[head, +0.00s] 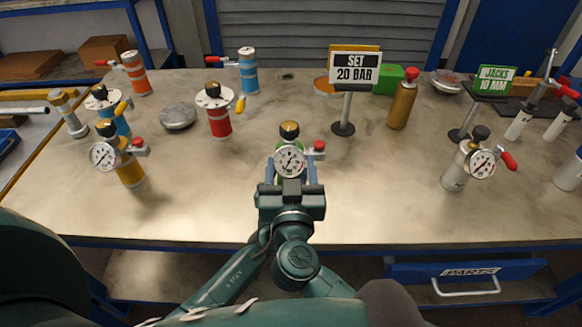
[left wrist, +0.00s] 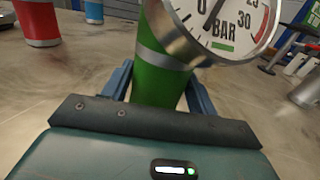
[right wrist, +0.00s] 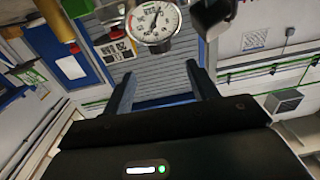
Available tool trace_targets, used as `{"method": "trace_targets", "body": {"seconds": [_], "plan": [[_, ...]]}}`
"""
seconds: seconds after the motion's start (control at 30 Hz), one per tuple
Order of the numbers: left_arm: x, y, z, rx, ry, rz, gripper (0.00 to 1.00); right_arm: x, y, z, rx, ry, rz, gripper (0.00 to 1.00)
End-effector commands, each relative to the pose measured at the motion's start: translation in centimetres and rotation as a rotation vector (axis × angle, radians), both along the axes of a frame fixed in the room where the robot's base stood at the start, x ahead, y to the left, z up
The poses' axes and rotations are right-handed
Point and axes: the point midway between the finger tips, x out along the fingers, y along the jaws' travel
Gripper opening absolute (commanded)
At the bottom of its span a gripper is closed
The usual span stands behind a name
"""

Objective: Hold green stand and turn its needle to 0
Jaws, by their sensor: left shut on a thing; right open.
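The green stand (left wrist: 158,78) is a green vessel with a grey band, mostly hidden in the head view behind my right gripper (head: 291,172). Its round white gauge (head: 289,161) faces me, under a gold and black knob (head: 289,131), with a red-handled valve on the right. In the left wrist view the needle points up and slightly right, but its tip is cut off. My left gripper (left wrist: 158,88) is shut on the green body. My right gripper is open in front of the gauge; its fingers (right wrist: 160,70) hold nothing. The gauge also shows in the right wrist view (right wrist: 153,22).
A sign (head: 354,67) reads SET 20 BAR behind the stand. A red vessel (head: 218,122) and a yellow gauged vessel (head: 130,172) stand left. A gold bottle (head: 402,105) stands behind right. The tabletop between them is clear.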

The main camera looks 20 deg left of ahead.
Motion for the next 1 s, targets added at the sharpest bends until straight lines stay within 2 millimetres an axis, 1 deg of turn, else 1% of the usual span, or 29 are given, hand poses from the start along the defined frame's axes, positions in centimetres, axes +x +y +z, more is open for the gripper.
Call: {"method": "trace_targets", "body": {"seconds": [0.27,0.37,0.47,0.67,0.8,0.9,1.0], "plan": [[0.0,0.0,0.0,0.000,0.000,0.000,0.15,0.0,0.0,0.0,0.001,-0.002,0.000,0.59],[0.0,0.0,0.0,0.000,0.000,0.000,0.15,0.3,-0.2,0.4,0.015,-0.023,-0.003,0.59],[0.0,0.0,0.0,0.000,0.000,0.000,0.15,0.9,-0.7,1.5,0.061,-0.083,-0.003,0.59],[0.0,0.0,0.0,0.000,0.000,0.000,0.15,1.9,-1.9,5.3,0.219,-0.291,0.067,0.59],[0.0,0.0,0.0,0.000,0.000,0.000,0.15,1.9,-2.0,7.7,0.311,-0.424,0.191,0.59],[0.0,0.0,0.0,0.000,0.000,0.000,0.15,1.6,-1.9,8.8,0.351,-0.488,0.305,0.59],[0.0,0.0,0.0,0.000,0.000,0.000,0.15,1.2,-1.6,9.3,0.370,-0.526,0.430,0.59]]}}
